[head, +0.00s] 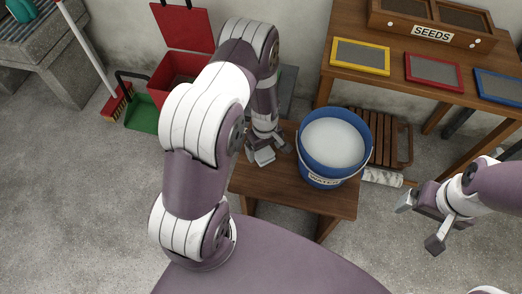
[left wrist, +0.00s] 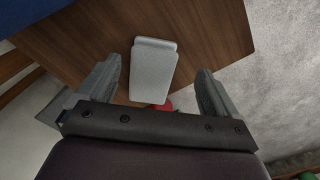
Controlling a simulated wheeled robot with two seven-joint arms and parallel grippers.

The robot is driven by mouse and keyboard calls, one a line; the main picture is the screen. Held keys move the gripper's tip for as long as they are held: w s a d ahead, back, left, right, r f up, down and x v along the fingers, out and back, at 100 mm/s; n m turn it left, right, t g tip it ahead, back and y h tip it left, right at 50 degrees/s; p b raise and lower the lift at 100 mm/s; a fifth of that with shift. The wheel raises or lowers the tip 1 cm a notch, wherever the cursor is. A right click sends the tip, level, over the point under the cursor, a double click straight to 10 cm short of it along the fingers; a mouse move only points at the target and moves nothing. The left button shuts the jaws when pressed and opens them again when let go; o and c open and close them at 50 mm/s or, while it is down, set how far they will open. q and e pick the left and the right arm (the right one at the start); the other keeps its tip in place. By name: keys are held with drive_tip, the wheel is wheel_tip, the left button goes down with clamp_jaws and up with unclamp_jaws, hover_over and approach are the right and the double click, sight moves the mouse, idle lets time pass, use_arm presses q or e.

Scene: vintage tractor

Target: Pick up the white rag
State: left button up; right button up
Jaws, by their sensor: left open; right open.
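The white rag (left wrist: 153,68) looks like a small, pale, folded pad. In the left wrist view it lies on the wooden stool top, between the two fingers of my left gripper, with a gap on each side. In the head view the pale patch at my left gripper (head: 267,150) appears to be the rag (head: 264,156), partly hidden by the gripper. My left gripper is open and points down over the stool, left of the blue bucket. My right gripper (head: 422,221) is open and empty, over the floor at the right.
The blue bucket (head: 312,172) of pale liquid stands on the wooden stool (head: 315,203), close right of my left gripper. A workbench (head: 398,84) with coloured frames and a seeds box is behind. A red box (head: 160,75) and broom are at the left.

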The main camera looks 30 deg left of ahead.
sight(266, 154)
use_arm(q)
drive_tip(key=f, duration=0.5)
drive_tip(key=shift+w+d+f+b, duration=0.15)
drive_tip(key=shift+w+f+b, duration=0.05)
drive_tip(key=shift+w+b, duration=0.15)
drive_tip(key=shift+r, duration=0.1)
drive_tip(key=c, duration=1)
drive_tip(key=shift+c, duration=0.2)
drive_tip(key=shift+r, duration=0.1)
